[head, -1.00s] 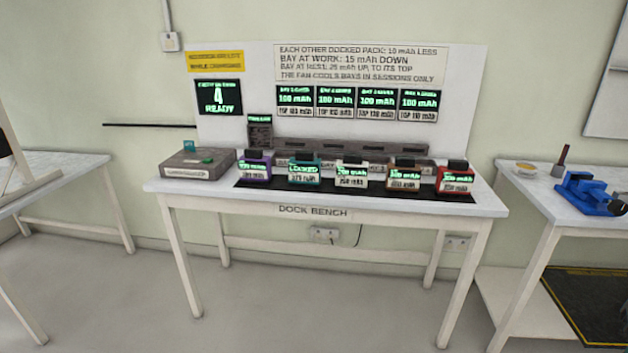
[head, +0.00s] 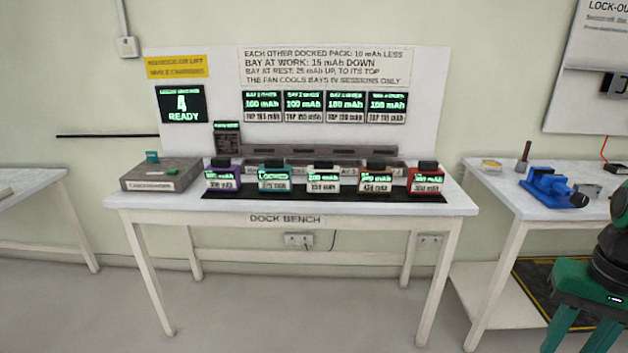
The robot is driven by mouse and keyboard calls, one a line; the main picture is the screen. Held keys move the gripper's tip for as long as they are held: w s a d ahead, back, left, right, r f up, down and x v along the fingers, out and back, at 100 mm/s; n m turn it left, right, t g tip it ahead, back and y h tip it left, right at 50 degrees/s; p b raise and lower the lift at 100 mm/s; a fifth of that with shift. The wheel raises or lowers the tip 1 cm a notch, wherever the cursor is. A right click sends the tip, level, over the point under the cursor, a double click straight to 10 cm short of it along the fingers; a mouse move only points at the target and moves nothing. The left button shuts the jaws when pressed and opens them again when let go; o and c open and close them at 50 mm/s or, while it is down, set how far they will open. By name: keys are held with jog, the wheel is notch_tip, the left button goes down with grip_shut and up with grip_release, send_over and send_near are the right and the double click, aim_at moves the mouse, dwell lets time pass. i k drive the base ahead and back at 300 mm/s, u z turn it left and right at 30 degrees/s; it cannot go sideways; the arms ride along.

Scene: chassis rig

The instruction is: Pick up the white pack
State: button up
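The white pack (head: 323,184) stands upright in the middle of a row of packs on the dock bench (head: 290,209). It has a black top and a green-lit display on its front. A purple pack (head: 222,181) and a teal pack (head: 274,181) stand to its left. An orange-brown pack (head: 376,182) and a red pack (head: 425,182) stand to its right. My gripper (head: 580,345) is at the lower right, far from the packs. Its two green fingers are spread with nothing seen between them; their tips run out of the picture.
A grey box (head: 160,174) with a green button sits at the bench's left end. A dark dock rail (head: 310,151) runs behind the packs. A right-hand table (head: 498,190) holds a blue vise (head: 550,187). The floor (head: 300,310) before the bench is clear.

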aim_at(323, 178)
jog(key=z, duration=0.05)
jog(key=i, duration=1.5)
